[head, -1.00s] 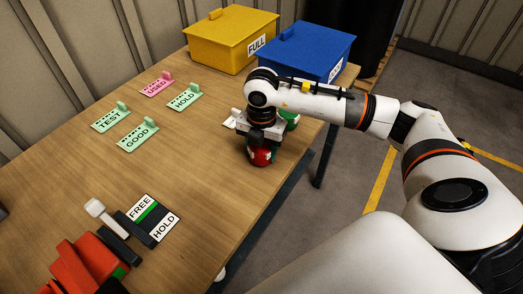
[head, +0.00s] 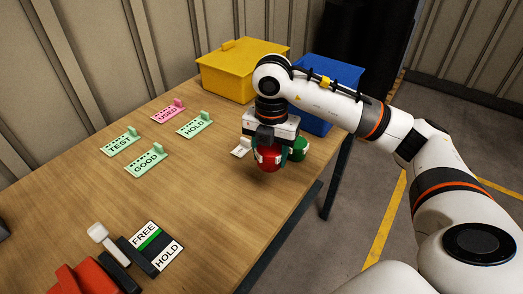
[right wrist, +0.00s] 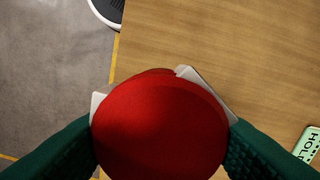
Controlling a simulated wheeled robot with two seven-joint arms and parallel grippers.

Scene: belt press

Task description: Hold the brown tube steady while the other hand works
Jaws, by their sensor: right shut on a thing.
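No brown tube can be made out in either view. My right gripper (head: 268,155) is shut on a rounded red object (head: 267,158), near the table's right edge. In the right wrist view the red object (right wrist: 160,128) fills the lower middle, with a dark green finger pad (right wrist: 55,152) on each side. It appears to be held a little above the table; its underside is hidden. My left gripper is not in view.
Yellow (head: 240,75) and blue (head: 325,75) bins stand behind. Label stands, including GOOD (head: 146,162), are at left. A FREE/HOLD plate (head: 165,250) and a red device (head: 80,280) are nearer.

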